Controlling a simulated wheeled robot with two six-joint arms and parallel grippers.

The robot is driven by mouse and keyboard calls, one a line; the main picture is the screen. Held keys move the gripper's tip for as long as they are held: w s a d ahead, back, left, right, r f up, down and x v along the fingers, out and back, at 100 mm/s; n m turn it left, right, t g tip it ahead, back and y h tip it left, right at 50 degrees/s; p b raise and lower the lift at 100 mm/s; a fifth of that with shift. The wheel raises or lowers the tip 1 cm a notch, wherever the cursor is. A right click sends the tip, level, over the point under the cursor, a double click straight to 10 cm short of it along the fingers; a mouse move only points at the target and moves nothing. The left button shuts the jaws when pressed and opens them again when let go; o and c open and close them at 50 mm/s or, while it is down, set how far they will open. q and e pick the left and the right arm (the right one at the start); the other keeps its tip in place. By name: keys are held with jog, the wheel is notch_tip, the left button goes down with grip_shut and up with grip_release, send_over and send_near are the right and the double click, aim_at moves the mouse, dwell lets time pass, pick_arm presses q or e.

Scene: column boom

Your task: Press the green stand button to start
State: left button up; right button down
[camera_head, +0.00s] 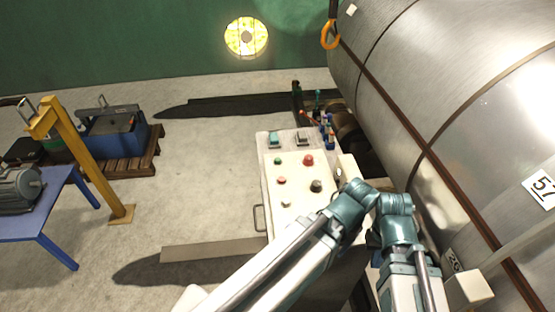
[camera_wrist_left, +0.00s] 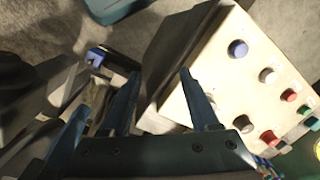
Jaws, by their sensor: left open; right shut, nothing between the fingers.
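The green stand button (camera_head: 278,160) is a small round button at the far left of the pale control stand (camera_head: 300,218). In the left wrist view the green button (camera_wrist_left: 304,110) shows near the right edge, well right of my left gripper. My left gripper (camera_wrist_left: 160,78) is open and empty, its two dark fingers spread over the near edge of the stand. In the head view its fingers are hidden behind the teal arm joints. My right gripper (camera_head: 373,240) is shut and empty by the stand's right side, mostly hidden by my arm and apart from the green button.
A large metal tank (camera_head: 455,90) closes off the right.

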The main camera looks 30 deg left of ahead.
pick_arm(q)
grip_shut()
dwell(1.4)
